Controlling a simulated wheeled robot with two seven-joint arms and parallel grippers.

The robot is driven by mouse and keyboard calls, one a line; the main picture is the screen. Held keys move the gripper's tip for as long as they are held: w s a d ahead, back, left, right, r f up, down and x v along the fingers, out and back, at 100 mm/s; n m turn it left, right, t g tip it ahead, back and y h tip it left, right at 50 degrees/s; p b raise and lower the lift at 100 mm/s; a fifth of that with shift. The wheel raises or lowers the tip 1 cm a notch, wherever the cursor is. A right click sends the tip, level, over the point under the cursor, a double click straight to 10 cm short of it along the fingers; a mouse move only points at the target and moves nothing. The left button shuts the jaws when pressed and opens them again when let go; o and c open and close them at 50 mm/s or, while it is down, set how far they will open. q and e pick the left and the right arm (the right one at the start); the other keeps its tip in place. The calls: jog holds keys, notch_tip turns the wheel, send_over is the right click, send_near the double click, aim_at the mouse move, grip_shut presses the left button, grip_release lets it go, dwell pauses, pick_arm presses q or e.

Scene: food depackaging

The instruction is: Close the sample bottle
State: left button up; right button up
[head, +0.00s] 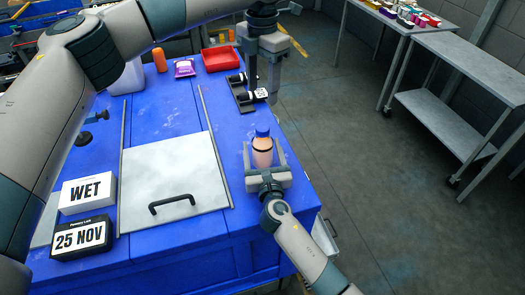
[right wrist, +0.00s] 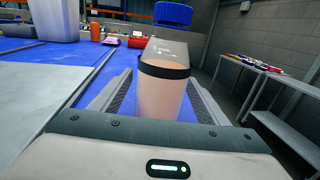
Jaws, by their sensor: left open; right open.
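The sample bottle (head: 262,154), peach-coloured with a dark band, stands upright near the table's right edge. Its blue cap (head: 262,131) shows at its top; in the right wrist view the cap (right wrist: 172,13) appears above the bottle body (right wrist: 163,85), and I cannot tell how firmly it sits. My right gripper (head: 264,152) is open, low, with one finger on each side of the bottle. Its fingers also show in the right wrist view (right wrist: 160,100), apart from the body. My left gripper (head: 264,82) is open, pointing down, farther back beside a black rack.
The black rack (head: 238,85) holds dark items. A red tray (head: 220,59), purple packet (head: 184,68) and orange bottle (head: 159,60) stand behind. A metal plate with handle (head: 172,185), a WET sign (head: 88,193) and a 25 NOV box (head: 82,238) lie left. The blue table (head: 220,115) has free room behind the bottle.

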jog(key=s, duration=0.4)
jog(key=s+d+b, duration=0.1)
jog(key=s, duration=0.4)
jog(key=s+d+b, duration=0.1)
jog(key=s, duration=0.4)
jog(key=shift+s+d, duration=0.1)
jog(key=shift+s, duration=0.05)
